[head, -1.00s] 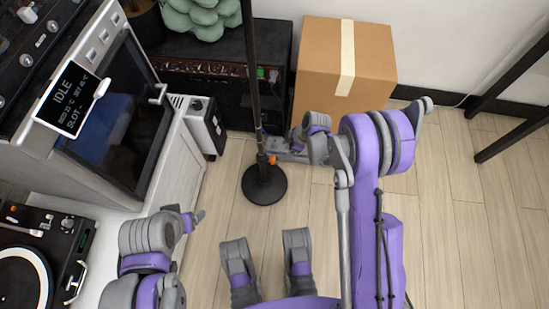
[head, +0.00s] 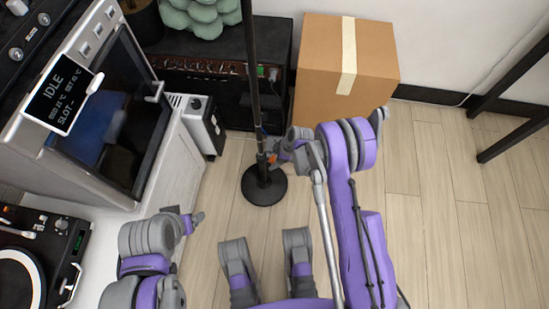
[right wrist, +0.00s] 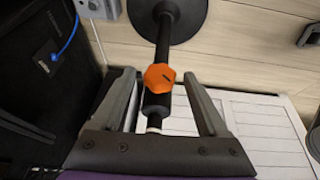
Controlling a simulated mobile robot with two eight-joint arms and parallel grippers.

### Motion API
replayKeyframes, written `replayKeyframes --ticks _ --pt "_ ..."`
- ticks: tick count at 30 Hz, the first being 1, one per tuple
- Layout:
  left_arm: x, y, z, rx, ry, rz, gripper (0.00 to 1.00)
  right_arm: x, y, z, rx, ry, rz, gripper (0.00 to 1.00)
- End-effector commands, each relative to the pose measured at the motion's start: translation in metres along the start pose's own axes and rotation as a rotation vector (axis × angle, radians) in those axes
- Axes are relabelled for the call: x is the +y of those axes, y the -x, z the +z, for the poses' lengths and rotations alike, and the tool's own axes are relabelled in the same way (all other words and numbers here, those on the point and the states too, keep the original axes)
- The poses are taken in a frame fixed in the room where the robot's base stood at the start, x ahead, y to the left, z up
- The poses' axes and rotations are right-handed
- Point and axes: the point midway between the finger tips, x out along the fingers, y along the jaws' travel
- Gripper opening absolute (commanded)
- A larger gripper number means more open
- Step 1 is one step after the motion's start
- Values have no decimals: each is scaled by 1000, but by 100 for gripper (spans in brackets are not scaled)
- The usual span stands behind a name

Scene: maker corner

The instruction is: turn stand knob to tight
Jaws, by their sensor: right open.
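The stand is a black pole (head: 251,65) on a round black base (head: 263,187) on the floor. Its orange knob (right wrist: 158,77), with a dark line on its face, shows on the pole in the right wrist view. My right gripper (head: 274,149) is at the pole at knob height and partly hides the knob in the head view. In the right wrist view its open fingers lie on either side of the knob and pole, with gaps visible. My left gripper (head: 186,215) is at the lower left, away from the stand; its jaw opening is unclear.
A black amplifier (head: 215,75) stands behind the pole, with a cardboard box (head: 321,65) to its right. A white machine (head: 165,160) with an IDLE display and a turntable (head: 45,240) are on the left. Black frame legs (head: 515,140) stand far right. The floor between is clear.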

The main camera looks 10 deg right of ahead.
Motion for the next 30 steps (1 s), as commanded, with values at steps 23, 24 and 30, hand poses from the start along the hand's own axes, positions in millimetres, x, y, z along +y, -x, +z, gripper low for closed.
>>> replayKeyframes --ticks 23,24,30 --pt "0 0 0 0 0 0 77 0 1 0 0 -4 -9 0" --pt "0 0 0 0 0 0 77 1 1 0 1 -7 -16 0" --pt "0 0 0 0 0 0 77 3 1 0 0 -38 -91 0"
